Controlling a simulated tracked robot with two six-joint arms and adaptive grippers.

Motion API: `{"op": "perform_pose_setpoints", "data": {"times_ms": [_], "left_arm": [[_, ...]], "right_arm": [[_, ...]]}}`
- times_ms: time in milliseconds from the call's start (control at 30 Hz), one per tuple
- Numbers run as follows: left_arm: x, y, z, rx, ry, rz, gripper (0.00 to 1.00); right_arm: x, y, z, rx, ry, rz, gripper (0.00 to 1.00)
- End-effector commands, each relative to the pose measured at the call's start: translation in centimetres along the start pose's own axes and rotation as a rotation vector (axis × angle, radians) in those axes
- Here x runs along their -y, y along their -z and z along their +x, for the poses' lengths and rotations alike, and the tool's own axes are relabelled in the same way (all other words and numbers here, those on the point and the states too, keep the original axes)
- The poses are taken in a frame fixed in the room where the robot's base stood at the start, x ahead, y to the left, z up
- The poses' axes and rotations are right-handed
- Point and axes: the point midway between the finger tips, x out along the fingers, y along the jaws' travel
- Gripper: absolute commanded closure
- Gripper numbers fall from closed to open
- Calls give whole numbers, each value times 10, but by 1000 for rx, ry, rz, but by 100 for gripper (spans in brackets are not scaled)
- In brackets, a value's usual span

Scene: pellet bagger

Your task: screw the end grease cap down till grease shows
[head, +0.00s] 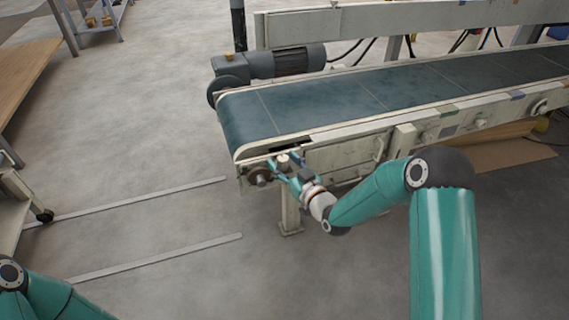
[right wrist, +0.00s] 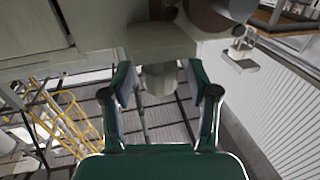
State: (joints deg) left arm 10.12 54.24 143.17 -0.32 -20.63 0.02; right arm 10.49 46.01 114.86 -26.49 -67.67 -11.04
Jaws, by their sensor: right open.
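The conveyor (head: 340,100) has a dark blue-green belt, and its near-left end carries a bearing housing with a dark round part (head: 259,175). A small pale cap (head: 283,159) shows at that end. In the right wrist view a pale, stubby cap (right wrist: 160,79) hangs below a light block, between the fingers. My right gripper (head: 286,164) is open around it, with a gap on each side in the right wrist view (right wrist: 166,88). No grease can be made out. My left gripper is out of view; only part of its arm shows at bottom left.
A grey motor (head: 275,64) sits on the conveyor's far side. A support leg (head: 290,212) stands below the gripper. A wheeled cart (head: 18,205) and a wooden table (head: 28,75) are at the left. The floor between them and the conveyor is mostly clear, with two flat strips.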

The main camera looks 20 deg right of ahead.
Motion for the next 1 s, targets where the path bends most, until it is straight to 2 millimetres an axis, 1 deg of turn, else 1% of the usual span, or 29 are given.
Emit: {"op": "perform_pose_setpoints", "data": {"times_ms": [133,400,467,600,767,800,1000], "left_arm": [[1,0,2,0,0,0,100],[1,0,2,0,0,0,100],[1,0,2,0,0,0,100],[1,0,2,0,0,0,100],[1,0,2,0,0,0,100],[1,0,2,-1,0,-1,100],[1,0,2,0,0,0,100]], "right_arm": [[0,0,8,0,0,1,40],[0,0,9,1,0,1,40],[0,0,8,1,0,1,49],[0,0,8,0,-1,1,72],[0,0,8,0,-1,1,99],[-6,0,7,0,-3,0,100],[-2,0,8,0,-16,1,100]]}}
